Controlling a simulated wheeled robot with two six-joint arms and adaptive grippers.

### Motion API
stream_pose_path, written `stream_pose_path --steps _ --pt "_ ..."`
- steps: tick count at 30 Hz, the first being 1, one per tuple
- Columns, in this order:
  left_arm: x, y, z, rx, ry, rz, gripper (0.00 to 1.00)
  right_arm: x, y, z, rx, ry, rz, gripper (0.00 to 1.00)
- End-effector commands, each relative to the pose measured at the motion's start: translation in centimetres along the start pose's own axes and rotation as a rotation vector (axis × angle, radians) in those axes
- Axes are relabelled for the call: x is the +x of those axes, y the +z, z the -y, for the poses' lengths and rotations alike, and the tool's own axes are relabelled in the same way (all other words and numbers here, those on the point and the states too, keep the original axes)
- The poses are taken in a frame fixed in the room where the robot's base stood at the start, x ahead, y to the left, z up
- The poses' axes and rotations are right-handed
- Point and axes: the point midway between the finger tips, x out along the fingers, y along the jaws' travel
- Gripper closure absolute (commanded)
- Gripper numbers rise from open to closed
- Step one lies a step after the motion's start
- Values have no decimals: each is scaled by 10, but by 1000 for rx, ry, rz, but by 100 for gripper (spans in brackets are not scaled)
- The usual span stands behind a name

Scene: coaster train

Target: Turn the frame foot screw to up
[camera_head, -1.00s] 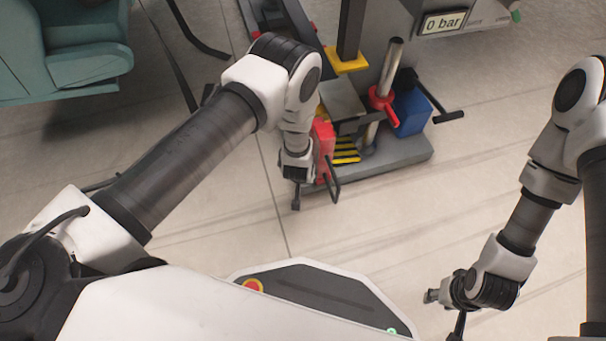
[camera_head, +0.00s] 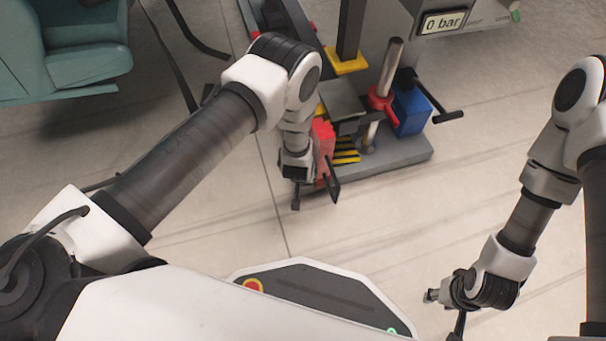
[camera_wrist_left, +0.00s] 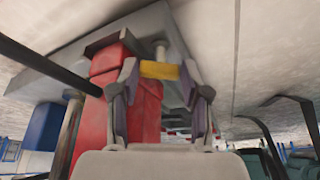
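A bright upright screw post (camera_head: 392,65) with a red collar and handle (camera_head: 381,100) stands on the grey frame foot (camera_head: 400,150). I cannot tell for sure whether this is the foot screw. My left gripper (camera_head: 315,192) is low beside a red block (camera_head: 323,140), left of the post. The left wrist view shows its two fingers (camera_wrist_left: 160,92) apart, with a yellow piece (camera_wrist_left: 160,70) and part of the red block (camera_wrist_left: 145,110) in the gap. Contact cannot be made out. My right gripper (camera_head: 445,310) is open and empty at lower right, away from the frame.
A blue box (camera_head: 411,112) and a black bar handle (camera_head: 449,117) sit right of the post. A yellow-black striped plate (camera_head: 346,152) lies by the red block. A teal seat (camera_head: 85,60) stands at left. The floor in front is clear.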

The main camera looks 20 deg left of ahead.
Motion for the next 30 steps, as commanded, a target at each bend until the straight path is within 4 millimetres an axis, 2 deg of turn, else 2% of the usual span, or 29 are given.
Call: stream_pose_path --steps 1,2,3,13,30 --pt "0 -13 0 -12 2 -29 43 1 0 0 0 0 0 60" --pt "0 -13 0 -12 2 -29 32 1 0 0 0 0 0 60" --pt "0 -13 0 -11 2 -29 29 1 0 0 0 0 0 60" --pt "-2 -8 1 -9 0 -16 29 -2 0 0 0 0 0 60" --pt "-47 -3 5 -5 -2 -2 29 -51 0 0 0 0 0 60"
